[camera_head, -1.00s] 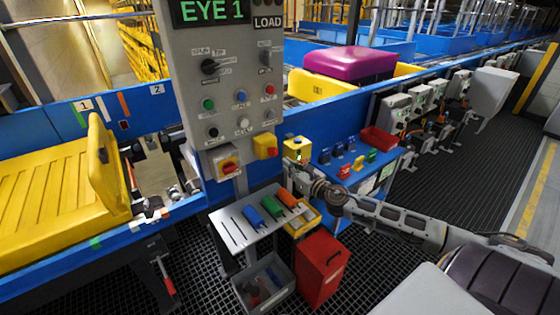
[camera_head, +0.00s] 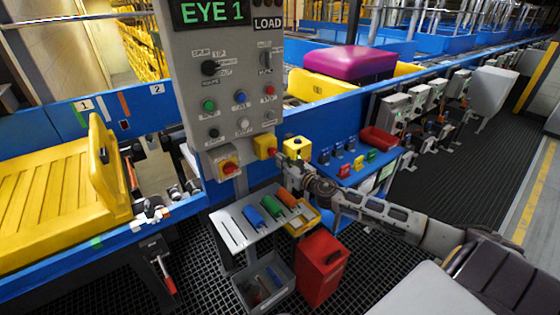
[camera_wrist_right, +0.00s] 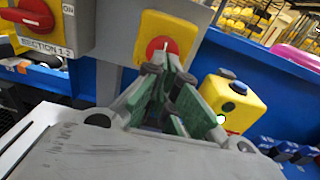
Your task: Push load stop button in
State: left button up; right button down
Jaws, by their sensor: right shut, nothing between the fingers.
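A yellow box (camera_head: 265,146) with a red button is fixed at the lower right of the grey control panel (camera_head: 235,95). In the right wrist view the round red button (camera_wrist_right: 161,46) shows on the yellow box face (camera_wrist_right: 182,36). My right gripper (camera_head: 279,155) is shut and empty, its fingertips right at this box. In the right wrist view its green-grey fingers (camera_wrist_right: 160,64) overlap the button's lower part. I cannot tell whether they touch or whether the button is pressed in. My left gripper is not in view.
A yellow box with a red rotary switch (camera_head: 228,165) is close on the left. A small yellow box (camera_head: 297,148) stands close on the right. Below are a tool shelf (camera_head: 233,229), a red bin (camera_head: 319,270) and a grey bin (camera_head: 250,290). The conveyor (camera_head: 170,224) runs behind.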

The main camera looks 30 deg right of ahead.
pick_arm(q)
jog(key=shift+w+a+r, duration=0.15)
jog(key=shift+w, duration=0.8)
pick_arm(e)
jog(key=shift+w, duration=0.5)
